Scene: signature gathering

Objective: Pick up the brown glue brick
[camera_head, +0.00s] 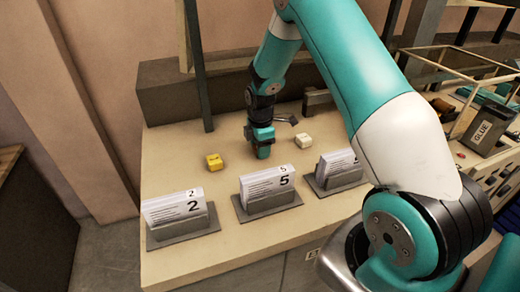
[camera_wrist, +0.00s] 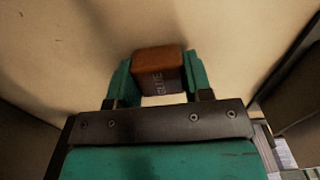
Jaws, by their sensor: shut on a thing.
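The brown glue brick (camera_wrist: 157,70) sits between the two teal fingers of my gripper (camera_wrist: 158,82) in the wrist view, with the word GLUE on its face. The fingers are shut on its two sides. In the head view my gripper (camera_head: 263,150) points down at the middle of the counter, between a yellow block and a white block. The brick is mostly hidden there by the fingers. I cannot tell whether it touches the counter or is just above it.
A yellow block (camera_head: 214,161) lies left of my gripper and a white block (camera_head: 303,140) right. Card holders numbered 2 (camera_head: 183,235) and 5 (camera_head: 270,205), and a third (camera_head: 325,188), line the counter's front. A GLUE box (camera_head: 487,130) stands far right. The counter's left side (camera_head: 165,160) is clear.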

